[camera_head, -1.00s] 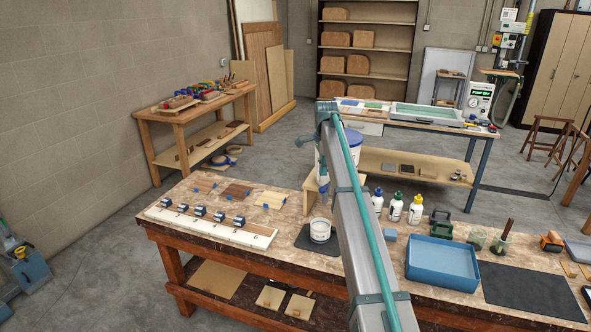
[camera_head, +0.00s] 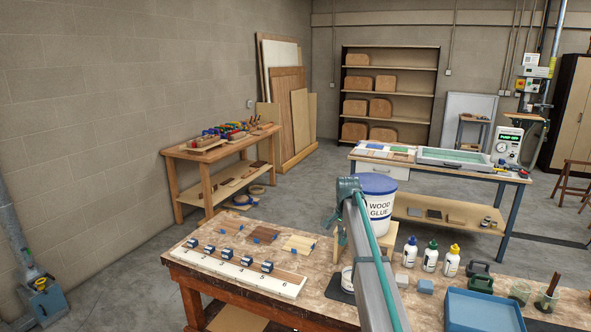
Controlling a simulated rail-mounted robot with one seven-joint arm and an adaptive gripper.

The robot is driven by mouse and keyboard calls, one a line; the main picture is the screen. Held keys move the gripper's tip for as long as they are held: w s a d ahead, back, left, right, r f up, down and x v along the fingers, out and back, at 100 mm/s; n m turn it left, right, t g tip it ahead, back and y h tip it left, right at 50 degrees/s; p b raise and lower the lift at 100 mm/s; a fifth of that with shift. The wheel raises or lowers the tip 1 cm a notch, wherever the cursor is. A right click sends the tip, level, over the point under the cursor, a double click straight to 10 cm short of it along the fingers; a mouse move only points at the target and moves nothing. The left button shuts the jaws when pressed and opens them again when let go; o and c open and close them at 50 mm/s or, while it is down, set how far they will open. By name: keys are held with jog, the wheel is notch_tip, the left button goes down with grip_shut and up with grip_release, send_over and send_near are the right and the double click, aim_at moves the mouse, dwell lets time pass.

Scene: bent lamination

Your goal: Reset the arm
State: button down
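My arm rises from the bottom of the head view, in front of the wooden workbench (camera_head: 325,257). Its far end is by the white wood glue bucket (camera_head: 377,212) with a blue lid. A white numbered board (camera_head: 240,270) with several blue-grey clamps lies at the bench's left front. A small white tub (camera_head: 347,279) is partly hidden behind the arm.
Glue bottles (camera_head: 430,256) and a blue tray (camera_head: 482,312) stand on the bench right of my arm. A side table (camera_head: 215,155) stands at the left wall, a second bench (camera_head: 437,166) at the back. Floor between them is clear.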

jog(key=s+f+n, duration=0.1)
jog(key=s+f, duration=0.4)
jog(key=f, duration=0.3)
jog(key=s+f+n, duration=0.2)
jog(key=s+f, duration=0.3)
jog(key=f, duration=0.3)
jog(key=s+f+n+g+b, duration=0.1)
jog(key=s+f, duration=0.4)
jog(key=f, duration=0.3)
jog(key=shift+s+n, duration=0.1)
jog(key=shift+n, duration=0.3)
jog(key=s+f+n+g+b, duration=0.1)
jog(key=s+f+n+g, duration=0.15)
jog(key=s+f, duration=1.3)
jog(key=s+f+g+b, duration=0.1)
jog(key=s+f, duration=0.4)
jog(key=s, duration=0.8)
jog(key=s+f+n+g+b, duration=0.1)
jog(key=s+f, duration=0.3)
jog(key=s, duration=1)
jog(key=s+f+n+g+b, duration=0.1)
jog(key=s+f, duration=0.4)
jog(key=s, duration=0.9)
jog(key=shift+s+f+g, duration=0.25)
jog(key=shift+f+g, duration=0.05)
jog(key=shift+g, duration=0.55)
